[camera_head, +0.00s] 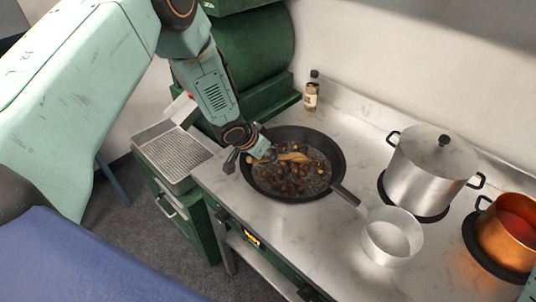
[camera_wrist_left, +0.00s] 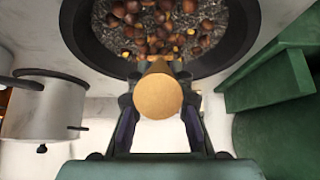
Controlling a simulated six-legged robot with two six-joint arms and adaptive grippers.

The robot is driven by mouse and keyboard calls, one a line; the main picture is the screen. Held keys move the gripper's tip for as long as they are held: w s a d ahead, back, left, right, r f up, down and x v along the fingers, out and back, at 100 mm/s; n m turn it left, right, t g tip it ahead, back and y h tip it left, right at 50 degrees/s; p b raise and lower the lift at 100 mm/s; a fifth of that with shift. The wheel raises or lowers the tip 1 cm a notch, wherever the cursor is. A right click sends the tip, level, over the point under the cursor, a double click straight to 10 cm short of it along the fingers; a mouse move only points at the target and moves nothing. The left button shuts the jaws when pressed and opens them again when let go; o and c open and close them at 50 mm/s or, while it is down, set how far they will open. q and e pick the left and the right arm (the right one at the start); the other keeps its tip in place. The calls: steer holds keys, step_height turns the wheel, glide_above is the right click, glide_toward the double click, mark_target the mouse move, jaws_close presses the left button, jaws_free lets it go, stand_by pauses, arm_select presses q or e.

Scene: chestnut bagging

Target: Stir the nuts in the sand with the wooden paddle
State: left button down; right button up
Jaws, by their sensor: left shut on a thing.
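A dark frying pan (camera_head: 341,160) sits on the marble counter with brown nuts (camera_head: 290,181) lying in grey, grainy sand (camera_wrist_left: 225,18). The pan rim (camera_wrist_left: 72,30) also shows in the wrist view, with the nuts (camera_wrist_left: 150,25) inside. My left gripper (camera_head: 254,150) is over the pan's left side and shut on the wooden paddle (camera_head: 293,157). In the wrist view the paddle's round handle end (camera_wrist_left: 158,96) sits between the fingers. The paddle's lower end reaches in among the nuts; how deep it goes is hidden. My right gripper is out of view.
A lidded steel pot (camera_head: 430,170), a small metal bowl (camera_head: 390,238) and a copper pot (camera_head: 508,232) stand right of the pan. The pan handle (camera_head: 346,195) points toward the bowl. A spice jar (camera_head: 311,95) stands behind. A mesh-topped tray (camera_head: 175,150) and green machine (camera_head: 255,50) are left.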

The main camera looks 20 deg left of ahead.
arm_select(q)
steer(key=shift+r+p, duration=2.45)
steer(key=shift+r, duration=0.35)
step_height(320, 180, up, 2)
steer(key=shift+r, duration=1.2)
